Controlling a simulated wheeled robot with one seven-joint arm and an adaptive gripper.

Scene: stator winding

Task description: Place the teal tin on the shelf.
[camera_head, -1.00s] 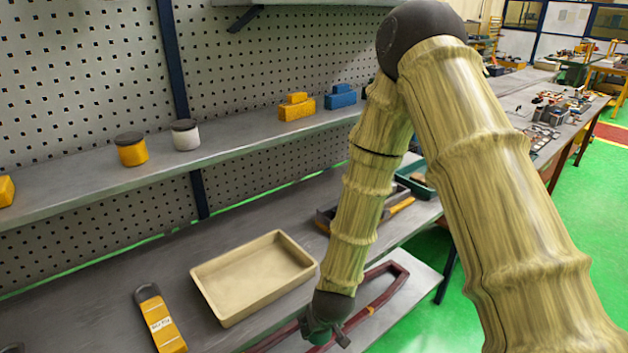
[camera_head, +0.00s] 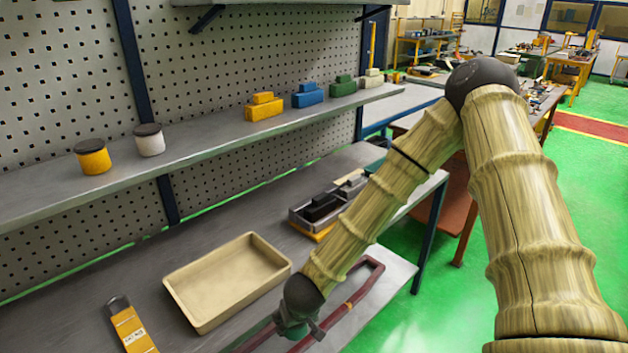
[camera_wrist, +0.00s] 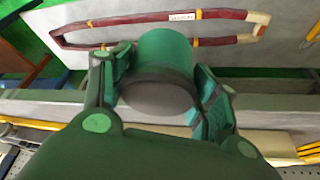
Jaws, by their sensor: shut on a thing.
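The teal tin (camera_wrist: 166,52) is held between the fingers of my gripper (camera_wrist: 165,75) in the wrist view, its dark lid toward the camera. In the head view my gripper (camera_head: 297,322) hangs low in front of the bench, below the shelf level; I cannot make out the tin there. The shelf (camera_head: 205,128) is a grey ledge along the pegboard. On it stand a yellow tin (camera_head: 93,158) and a white tin (camera_head: 149,141), both with dark lids.
Farther right on the shelf are yellow (camera_head: 264,107), blue (camera_head: 307,95) and green (camera_head: 343,86) blocks. Bare shelf lies between the white tin and yellow block. Below, a beige tray (camera_head: 172,290), a grey bin (camera_head: 292,218) and a dark red frame (camera_head: 372,268) occupy the bench area.

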